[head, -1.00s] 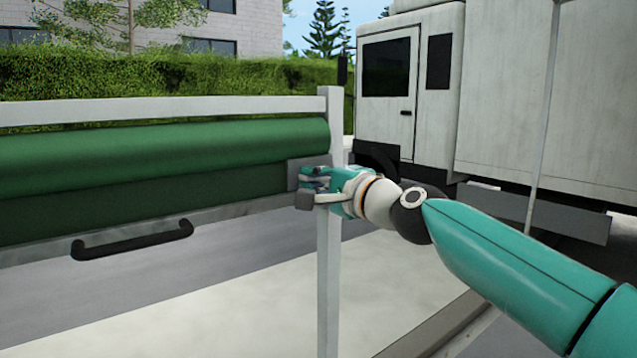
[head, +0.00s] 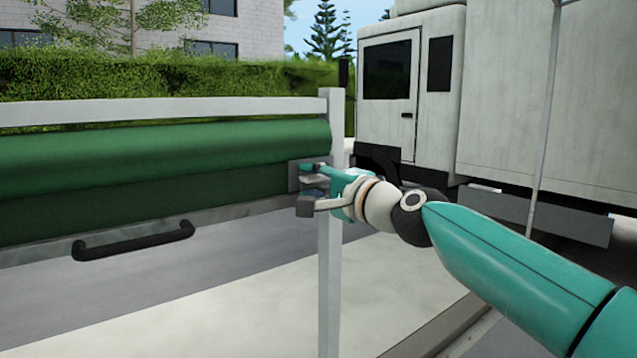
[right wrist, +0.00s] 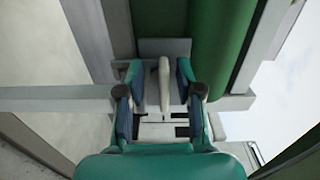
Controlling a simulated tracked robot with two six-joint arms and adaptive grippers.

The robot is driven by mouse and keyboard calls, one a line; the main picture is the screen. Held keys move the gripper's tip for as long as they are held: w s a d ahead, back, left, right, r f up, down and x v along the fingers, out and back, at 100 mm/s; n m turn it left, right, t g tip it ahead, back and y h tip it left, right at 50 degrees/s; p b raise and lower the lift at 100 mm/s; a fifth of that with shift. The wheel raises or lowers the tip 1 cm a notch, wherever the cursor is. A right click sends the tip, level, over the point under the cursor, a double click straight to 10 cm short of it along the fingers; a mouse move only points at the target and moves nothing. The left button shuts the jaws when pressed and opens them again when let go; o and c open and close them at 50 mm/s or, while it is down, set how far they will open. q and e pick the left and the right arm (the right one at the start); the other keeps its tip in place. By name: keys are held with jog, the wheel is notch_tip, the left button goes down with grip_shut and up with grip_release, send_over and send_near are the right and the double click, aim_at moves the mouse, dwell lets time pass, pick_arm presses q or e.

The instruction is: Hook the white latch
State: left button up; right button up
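The white latch (right wrist: 164,86) is a slim upright piece on a grey bracket (right wrist: 163,47) in the right wrist view. My right gripper (right wrist: 158,76) has one teal finger on each side of it, with a gap showing on both sides. In the head view the right gripper (head: 308,187) is at the white post, by the grey plate (head: 293,175) at the end of the green roll. Its fingers are apart there. The latch cannot be clearly made out in the head view. My left gripper is not in view.
The green roll (head: 150,155) runs left from the white post (head: 329,270). A black handle (head: 133,240) is on the lower rail. A white truck (head: 520,95) stands behind at right, and a hedge (head: 170,80) behind at left. Open ground lies below.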

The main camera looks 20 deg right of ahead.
jog(key=shift+s+d+r, duration=0.1)
jog(key=shift+s, duration=0.05)
jog(key=v, duration=1.1)
jog(key=shift+s, duration=0.3)
